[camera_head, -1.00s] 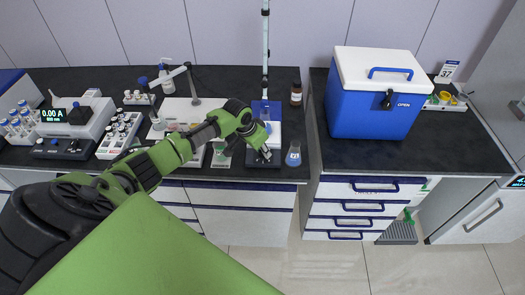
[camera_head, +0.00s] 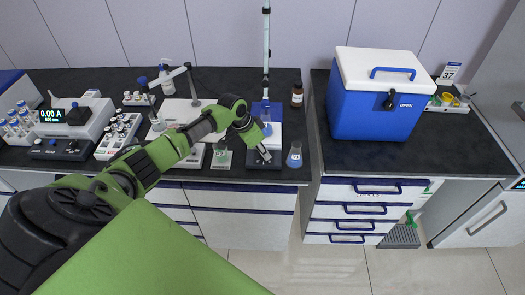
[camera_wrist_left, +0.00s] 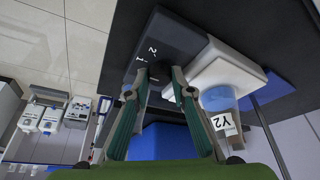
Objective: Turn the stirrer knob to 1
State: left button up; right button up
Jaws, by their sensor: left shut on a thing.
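The stirrer (camera_head: 274,141) stands near the counter's front edge, with a white top and a dark front panel. The panel (camera_wrist_left: 172,42) shows the marks 1 and 2 in the left wrist view. A flask (camera_wrist_left: 217,100) with blue contents and a label reading Y2 stands on the white top (camera_wrist_left: 226,72). My left gripper (camera_head: 265,156) reaches down to the stirrer's front. In the left wrist view its fingertips (camera_wrist_left: 160,75) are at the panel beside the marks, shut on the knob, which they mostly hide; its pointer cannot be read. My right gripper is not in view.
A flask with blue liquid (camera_head: 294,156) stands just right of the stirrer, and a brown bottle (camera_head: 297,94) is behind it. A small balance-like device (camera_head: 221,160) is close on the left. A blue cool box (camera_head: 370,115) stands on the right counter.

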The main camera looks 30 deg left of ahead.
pick_arm(q)
jog(key=o, duration=1.1)
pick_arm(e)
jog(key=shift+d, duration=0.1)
pick_arm(q)
jog(key=v, duration=1.2)
jog(key=shift+w, duration=0.15)
